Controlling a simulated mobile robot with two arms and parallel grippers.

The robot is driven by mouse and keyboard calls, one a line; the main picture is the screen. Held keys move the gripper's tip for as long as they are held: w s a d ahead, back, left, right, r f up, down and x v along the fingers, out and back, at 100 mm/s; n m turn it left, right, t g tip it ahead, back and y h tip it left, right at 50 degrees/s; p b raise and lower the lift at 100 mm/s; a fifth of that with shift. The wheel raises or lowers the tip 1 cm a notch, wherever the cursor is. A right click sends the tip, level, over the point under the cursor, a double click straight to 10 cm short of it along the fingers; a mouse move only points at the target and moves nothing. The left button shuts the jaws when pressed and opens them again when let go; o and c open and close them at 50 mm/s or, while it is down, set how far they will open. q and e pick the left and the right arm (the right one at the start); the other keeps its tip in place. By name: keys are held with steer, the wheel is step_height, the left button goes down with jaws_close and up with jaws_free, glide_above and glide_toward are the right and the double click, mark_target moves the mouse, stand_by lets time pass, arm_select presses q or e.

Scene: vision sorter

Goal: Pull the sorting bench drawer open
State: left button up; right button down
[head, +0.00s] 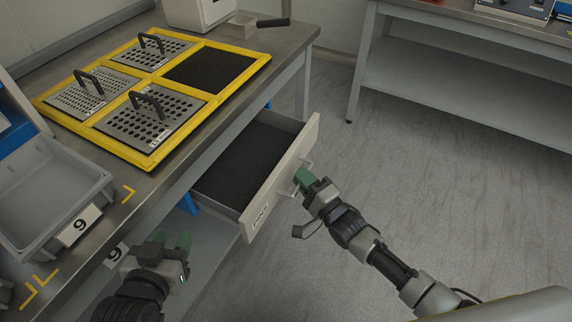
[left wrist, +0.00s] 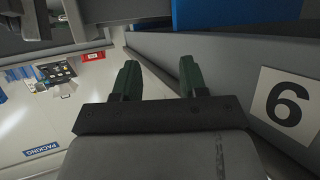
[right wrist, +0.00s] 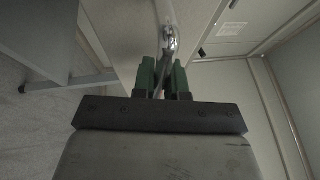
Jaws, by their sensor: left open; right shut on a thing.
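The sorting bench drawer (head: 247,160) stands pulled out from under the bench, and its dark inner floor looks empty. Its pale front panel (head: 283,180) carries a label and a metal handle (head: 303,176). My right gripper (head: 305,178) is shut on the handle; the right wrist view shows the handle bar (right wrist: 168,45) between its green fingers (right wrist: 162,75). My left gripper (head: 170,241) is open and empty, left of the drawer by the bench's front edge. Its spread fingers also show in the left wrist view (left wrist: 160,78).
On the bench (head: 165,185), a yellow frame (head: 152,163) holds perforated plates with black handles and one dark, plate-free section. A grey bin (head: 50,195) marked 9 stands at the left. Another bench (head: 440,85) stands at the back right. The floor between is clear.

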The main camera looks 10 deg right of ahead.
arm_select(q)
steer(key=s+a+f+g+y+p, duration=0.1)
steer(key=s+a+f+g+p, duration=0.1)
steer(key=s+g, duration=0.3)
steer(key=s+a+f+g+y+p, duration=0.1)
steer(key=s+a+f+g+p, duration=0.1)
steer(key=s, duration=0.4)
steer(key=shift+s+f+n+g+y, duration=0.15)
steer(key=shift+f+n+g+y, duration=0.25)
steer(key=shift+g, duration=1)
arm_select(e)
steer(key=s+d, duration=1.1)
steer(key=d, duration=0.5)
steer(key=shift+s, duration=0.35)
arm_select(q)
steer(key=shift+a+f, duration=0.1)
arm_select(e)
steer(key=c, duration=1.2)
jaws_free()
arm_select(q)
steer(key=shift+r+p, duration=0.35)
steer(key=shift+p, duration=0.05)
arm_select(e)
steer(key=v, duration=1)
steer(key=shift+s+d+f, duration=0.1)
steer(key=shift+s+d, duration=0.1)
steer(key=shift+s, duration=0.15)
